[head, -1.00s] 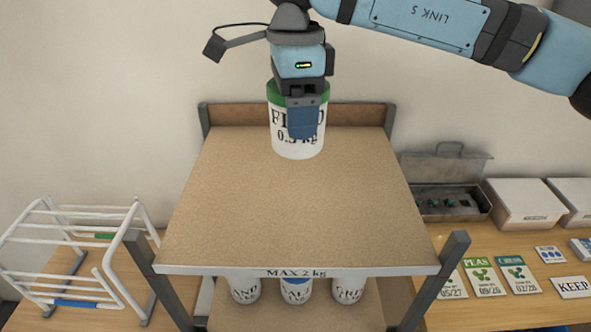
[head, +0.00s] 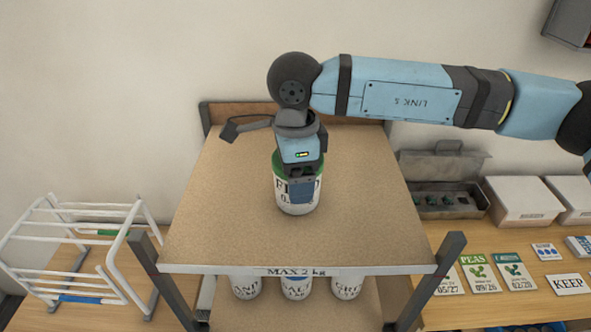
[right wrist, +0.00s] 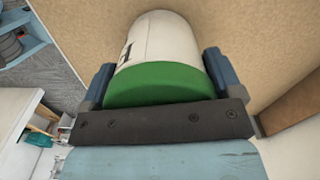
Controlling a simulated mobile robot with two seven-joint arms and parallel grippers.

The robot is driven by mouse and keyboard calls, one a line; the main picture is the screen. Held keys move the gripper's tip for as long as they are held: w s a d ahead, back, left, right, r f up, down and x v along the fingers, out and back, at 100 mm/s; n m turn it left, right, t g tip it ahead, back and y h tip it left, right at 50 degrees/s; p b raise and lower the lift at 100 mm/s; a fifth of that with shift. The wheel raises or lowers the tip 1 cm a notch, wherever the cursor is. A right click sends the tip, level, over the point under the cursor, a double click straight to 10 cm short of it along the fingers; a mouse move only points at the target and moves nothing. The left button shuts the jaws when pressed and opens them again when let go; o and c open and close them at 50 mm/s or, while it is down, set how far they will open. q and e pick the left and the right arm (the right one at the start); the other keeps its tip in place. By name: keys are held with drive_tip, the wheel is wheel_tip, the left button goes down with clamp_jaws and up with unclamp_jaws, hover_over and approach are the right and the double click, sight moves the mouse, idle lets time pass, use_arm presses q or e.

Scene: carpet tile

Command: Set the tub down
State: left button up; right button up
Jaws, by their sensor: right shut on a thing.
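The tub (head: 284,204) is white with a green lid and dark lettering, and it stands upright over the middle of the brown shelf top (head: 225,230). My right gripper (head: 302,188) comes down from above and is shut on the tub. In the right wrist view the two blue fingers of the gripper (right wrist: 160,78) flank the green lid and the white tub body (right wrist: 165,40). Whether the tub's base touches the shelf top or hangs just above it, I cannot tell. My left gripper is not in view.
The shelf's front edge reads MAX 2 kg (head: 297,271); several similar tubs (head: 297,288) stand on the level below. Corner posts (head: 440,270) rise at the front. A white rack (head: 75,245) is at left; a grey toolbox (head: 440,195) and boxes are at right. The shelf top around the tub is clear.

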drive_tip(key=shift+f, duration=0.1)
drive_tip(key=o, duration=1)
drive_tip(key=shift+o, duration=0.2)
drive_tip(key=shift+r, duration=0.55)
wheel_tip(320, 180, up, 11)
drive_tip(key=shift+r+b, duration=0.1)
drive_tip(key=shift+b, duration=0.7)
